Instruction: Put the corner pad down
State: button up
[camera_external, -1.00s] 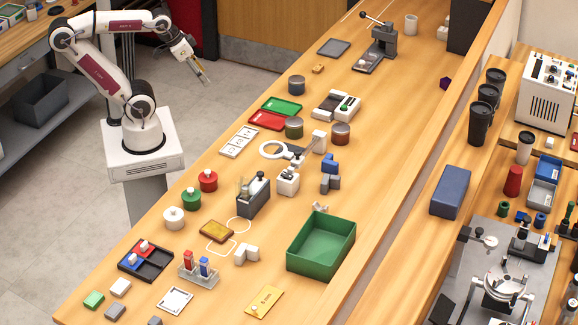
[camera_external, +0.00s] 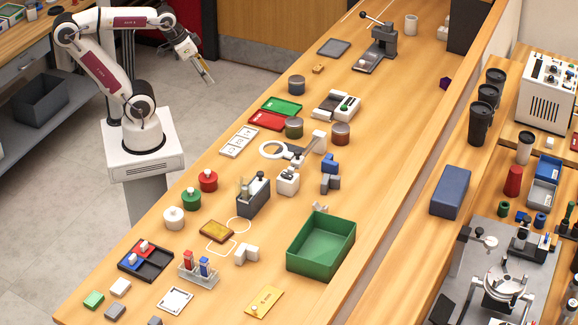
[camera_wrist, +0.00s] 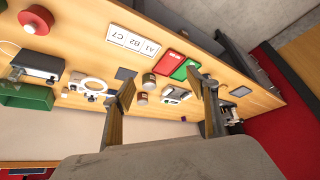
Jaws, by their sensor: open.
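My gripper (camera_external: 206,76) is open and empty, raised in the air off the left long edge of the table. In the wrist view my gripper (camera_wrist: 164,84) shows two spread fingers with nothing between them. A white L-shaped block (camera_external: 246,254), which may be the corner pad, lies on the table left of the green bin (camera_external: 320,246), well away from my gripper. I cannot tell for sure which piece is the corner pad. A white outline (camera_external: 222,246) is drawn on the table near an amber pad (camera_external: 216,230).
The wooden table (camera_external: 190,296) holds several small things. A dark tray (camera_external: 163,272), a tube rack (camera_external: 199,278), a black-and-grey device (camera_external: 253,196) and a ring magnifier (camera_external: 273,149) stand along it. A lever press (camera_external: 378,50) is at the far end. Air around my gripper is clear.

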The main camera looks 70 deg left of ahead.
jog(key=w+d+r+m+h, duration=0.1)
jog(key=w+d, duration=0.2)
jog(key=w, duration=0.3)
jog(key=w+d+m, duration=0.2)
jog(key=w+d, duration=0.1)
jog(key=w, duration=0.2)
jog(key=m+g+h, duration=0.2)
jog(key=m, duration=0.4)
send_over(327, 158)
jog(key=s+a, duration=0.2)
notch_tip(327, 158, down, 16)
jog(key=shift+d, duration=0.1)
jog(key=shift+x, duration=1.3)
jog(key=shift+f, duration=0.1)
